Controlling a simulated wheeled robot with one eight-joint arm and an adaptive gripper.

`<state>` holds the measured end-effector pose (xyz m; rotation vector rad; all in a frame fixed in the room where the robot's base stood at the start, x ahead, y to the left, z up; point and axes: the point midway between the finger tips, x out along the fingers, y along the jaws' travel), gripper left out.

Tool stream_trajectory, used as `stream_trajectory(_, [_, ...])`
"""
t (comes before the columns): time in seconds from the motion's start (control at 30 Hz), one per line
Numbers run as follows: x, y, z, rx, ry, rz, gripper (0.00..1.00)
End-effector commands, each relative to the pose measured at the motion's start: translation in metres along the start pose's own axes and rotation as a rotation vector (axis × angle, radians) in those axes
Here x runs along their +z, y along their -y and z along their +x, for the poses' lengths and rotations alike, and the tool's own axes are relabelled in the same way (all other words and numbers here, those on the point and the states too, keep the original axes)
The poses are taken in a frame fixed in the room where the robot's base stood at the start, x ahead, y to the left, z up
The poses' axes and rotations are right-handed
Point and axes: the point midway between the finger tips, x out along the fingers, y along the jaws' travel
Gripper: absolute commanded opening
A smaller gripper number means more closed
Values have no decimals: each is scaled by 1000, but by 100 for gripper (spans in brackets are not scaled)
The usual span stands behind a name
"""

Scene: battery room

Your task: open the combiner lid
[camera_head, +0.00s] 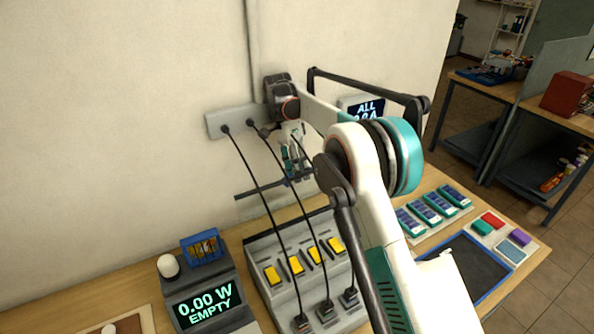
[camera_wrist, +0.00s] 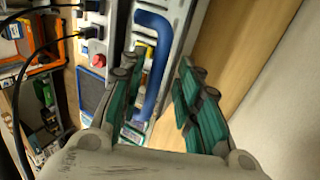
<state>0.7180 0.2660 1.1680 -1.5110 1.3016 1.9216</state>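My gripper (camera_wrist: 158,72) is open in the wrist view, with its teal fingers apart. A blue bar handle (camera_wrist: 152,62) on a pale grey panel shows between and beyond the fingertips; I cannot tell whether they touch it. In the head view my gripper (camera_head: 293,158) points down near the wall, behind a grey box (camera_head: 262,250) with several yellow switches (camera_head: 296,265) and black cables. My arm hides part of that area. The combiner lid cannot be clearly made out in the head view, and I cannot tell whether the panel with the blue handle is that lid.
A wall socket strip (camera_head: 216,124) feeds the black cables (camera_head: 252,175) hanging close to my gripper. A display reading 0.00 W EMPTY (camera_head: 208,305) stands left. Blue-and-teal modules (camera_head: 433,207) and a blue-rimmed dark tray (camera_head: 462,268) lie right. A red button (camera_wrist: 98,60) shows in the wrist view.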

Motion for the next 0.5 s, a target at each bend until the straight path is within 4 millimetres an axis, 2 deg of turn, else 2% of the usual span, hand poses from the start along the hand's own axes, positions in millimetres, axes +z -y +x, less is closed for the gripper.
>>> stream_trajectory(0.17, [0,-2,-4,1,0,1,31])
stream_trajectory(0.27, [0,-7,-14,2,0,1,31])
stream_trajectory(0.5, [0,-25,-53,1,0,0,31])
